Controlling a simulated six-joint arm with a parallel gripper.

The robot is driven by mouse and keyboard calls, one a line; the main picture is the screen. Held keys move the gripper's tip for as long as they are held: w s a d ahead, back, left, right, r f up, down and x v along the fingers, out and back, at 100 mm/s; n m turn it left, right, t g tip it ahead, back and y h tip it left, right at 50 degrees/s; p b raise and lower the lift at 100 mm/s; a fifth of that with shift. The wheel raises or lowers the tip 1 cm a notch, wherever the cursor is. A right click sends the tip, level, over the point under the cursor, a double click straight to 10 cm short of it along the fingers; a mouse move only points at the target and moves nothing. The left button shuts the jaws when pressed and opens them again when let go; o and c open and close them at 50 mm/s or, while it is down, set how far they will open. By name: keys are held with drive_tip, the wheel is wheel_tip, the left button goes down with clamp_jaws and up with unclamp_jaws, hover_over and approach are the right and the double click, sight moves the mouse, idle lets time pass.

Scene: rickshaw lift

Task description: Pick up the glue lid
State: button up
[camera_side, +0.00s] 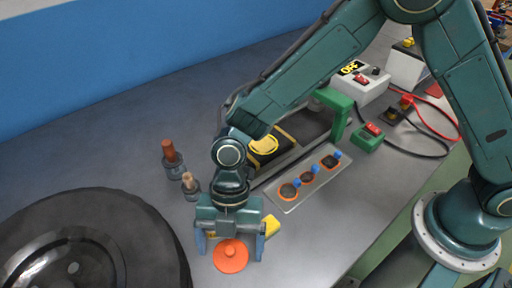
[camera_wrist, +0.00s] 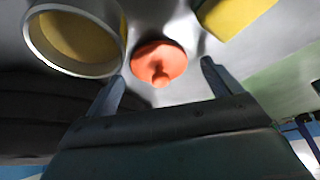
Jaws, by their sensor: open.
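The glue lid, an orange-red disc with a small round knob on top, lies on the grey table below my gripper in the side view (camera_side: 230,258). In the wrist view the lid (camera_wrist: 158,57) shows just beyond and between the two fingers, with its knob toward me. My gripper (camera_side: 231,248) points down with its fingers apart, one on each side of the lid in the side view. Nothing is held, and I see no finger touching the lid. The wrist view also shows both fingers of my gripper (camera_wrist: 162,75).
A round metal-rimmed container with yellow inside (camera_wrist: 30,35) is left of the lid in the wrist view. A yellow block (camera_side: 271,226) is close by on the right. A large black tyre (camera_side: 100,225) fills the lower left. A metal plate with orange rings (camera_side: 288,207) lies right.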

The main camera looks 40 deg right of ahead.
drive_tip(key=shift+f, duration=0.25)
drive_tip(key=shift+c, duration=0.2)
drive_tip(key=c, duration=1)
